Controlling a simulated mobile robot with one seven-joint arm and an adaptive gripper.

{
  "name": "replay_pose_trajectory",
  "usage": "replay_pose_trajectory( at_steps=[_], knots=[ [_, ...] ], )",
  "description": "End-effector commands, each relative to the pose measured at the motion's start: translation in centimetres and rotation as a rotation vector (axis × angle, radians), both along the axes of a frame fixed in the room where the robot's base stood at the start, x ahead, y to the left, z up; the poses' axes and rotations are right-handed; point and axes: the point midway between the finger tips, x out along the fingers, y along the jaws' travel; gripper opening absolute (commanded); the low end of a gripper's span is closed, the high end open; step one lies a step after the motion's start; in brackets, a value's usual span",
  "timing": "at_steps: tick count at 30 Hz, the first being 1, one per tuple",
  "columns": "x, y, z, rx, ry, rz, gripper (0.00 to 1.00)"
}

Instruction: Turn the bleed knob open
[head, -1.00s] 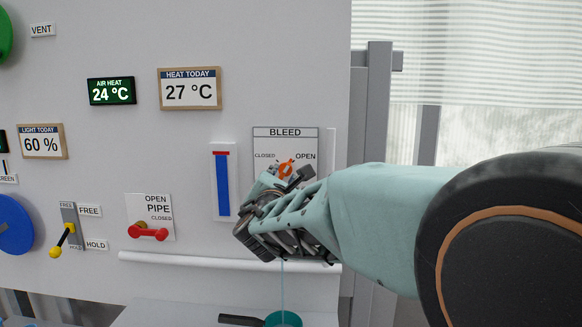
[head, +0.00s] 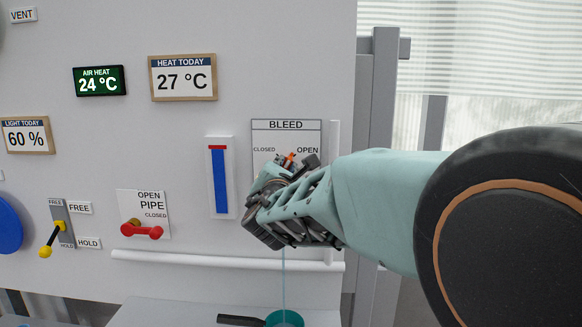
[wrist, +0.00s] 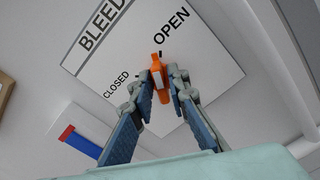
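The bleed knob (wrist: 157,75) is orange and sits on the white BLEED plate (wrist: 197,80); its top also shows in the head view (head: 291,157). My gripper (wrist: 162,78) has its two fingers drawn in on either side of the knob, and it looks shut on it. Any small gap at the right finger is hard to tell. In the wrist view the knob's upper end points up between the words CLOSED and OPEN, nearer OPEN. In the head view my gripper (head: 292,172) hides most of the knob and the lower plate.
A blue bar gauge (head: 219,180) is on the wall left of the plate. A white rail (head: 225,260) runs below. A red pipe handle (head: 142,230) and a yellow-knobbed lever (head: 52,240) are further left. A teal cup (head: 284,319) stands underneath.

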Motion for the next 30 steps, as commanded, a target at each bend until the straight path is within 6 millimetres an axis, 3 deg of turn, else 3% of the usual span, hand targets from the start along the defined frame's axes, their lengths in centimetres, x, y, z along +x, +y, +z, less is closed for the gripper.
replay_pose_trajectory(
  at_steps=[3,13,30],
  knots=[
    [0.00,0.01,0.02,0.000,0.000,0.000,0.00],
    [0.01,-0.02,-0.26,0.024,-0.003,0.000,0.00],
    [0.00,-0.11,-0.26,0.263,-0.010,-0.001,0.00]
  ],
)
